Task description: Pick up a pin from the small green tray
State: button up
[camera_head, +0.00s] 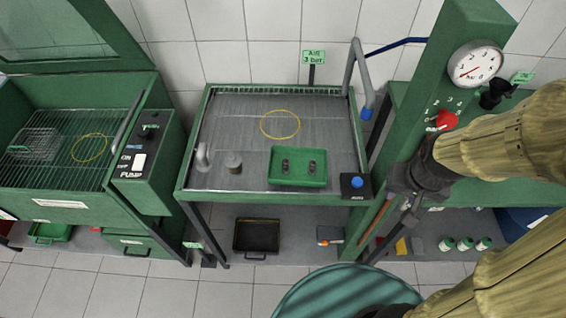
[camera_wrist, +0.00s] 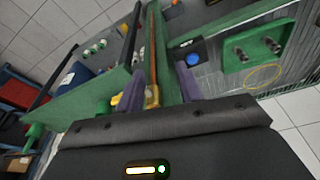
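The small green tray (camera_head: 298,181) sits at the front right of the grey bench top. Two dark pins, a left pin (camera_head: 285,166) and a right pin (camera_head: 311,167), stand upright in it. The tray (camera_wrist: 258,34) also shows at the upper right of the wrist view, with both pins in it. My gripper (camera_head: 398,207) is to the right of the tray, in front of the green post and apart from the pins. In the wrist view my gripper (camera_wrist: 160,72) has its two purple fingers spread, with no pin between them.
A blue-button box (camera_head: 355,186) is right of the tray. A grey cylinder (camera_head: 233,163) and yellow ring (camera_head: 280,125) lie on the bench. The green post (camera_head: 432,80) carries a gauge (camera_head: 475,64) and red knob (camera_head: 445,120). A green round drum (camera_head: 345,290) stands in front.

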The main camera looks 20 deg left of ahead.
jog(key=shift+s, duration=0.1)
jog(key=shift+o, duration=1)
jog(key=m+t+y, duration=0.2)
jog(key=t, duration=0.4)
send_over(286, 166)
jog(key=s+d, duration=0.1)
jog(key=d, duration=0.1)
notch_tip(286, 166, down, 4)
jog(key=s+a+f+t+h, duration=0.2)
jog(key=s+a+h, duration=0.1)
jog(key=s, duration=0.4)
jog(key=s+a+f+m+t+h+p, duration=0.1)
jog(key=s+a+f+t+h, duration=0.1)
jog(key=s+a, duration=0.3)
jog(key=s+f+h, duration=0.1)
jog(key=s, duration=0.2)
jog(key=shift+s+a+f+m, duration=0.2)
jog(key=shift+f+m, duration=0.05)
jog(key=shift+m, duration=0.05)
jog(key=p+x, duration=0.3)
jog(key=x, duration=0.9)
jog(key=shift+w+d+r, duration=0.1)
jog(key=shift+w, duration=0.1)
